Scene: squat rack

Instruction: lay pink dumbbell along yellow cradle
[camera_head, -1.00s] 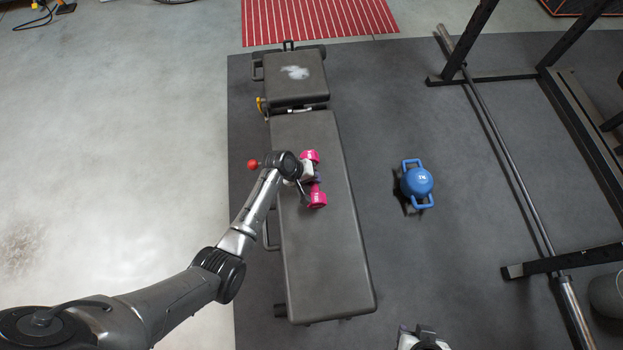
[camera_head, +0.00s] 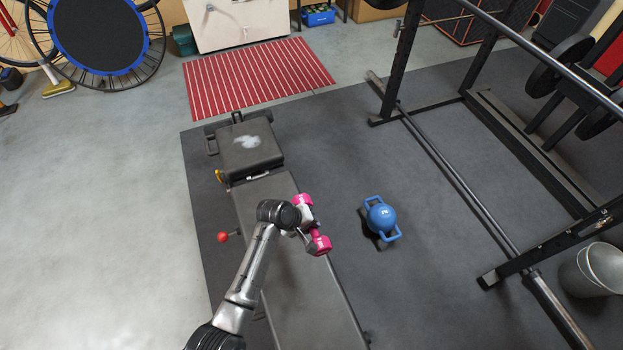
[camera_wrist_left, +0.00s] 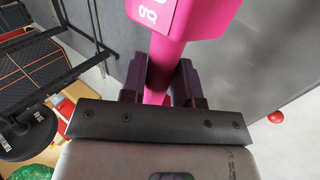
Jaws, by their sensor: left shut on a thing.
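The pink dumbbell (camera_head: 320,245) is in my left gripper (camera_head: 307,222), which is shut around its handle between the two heads. In the head view it overlaps the right edge of the black bench pad, but I cannot tell its height above it. In the left wrist view, the dark fingers of the left gripper (camera_wrist_left: 160,84) close on both sides of the pink handle, and one head of the dumbbell (camera_wrist_left: 182,18) fills the top. I cannot make out the yellow cradle in any view. My right gripper is not in view.
The black bench (camera_head: 290,290) lies under my left arm. A long bar (camera_head: 460,190) and the squat rack (camera_head: 395,70) are farther right. A grey bucket (camera_head: 592,272) stands at the right edge.

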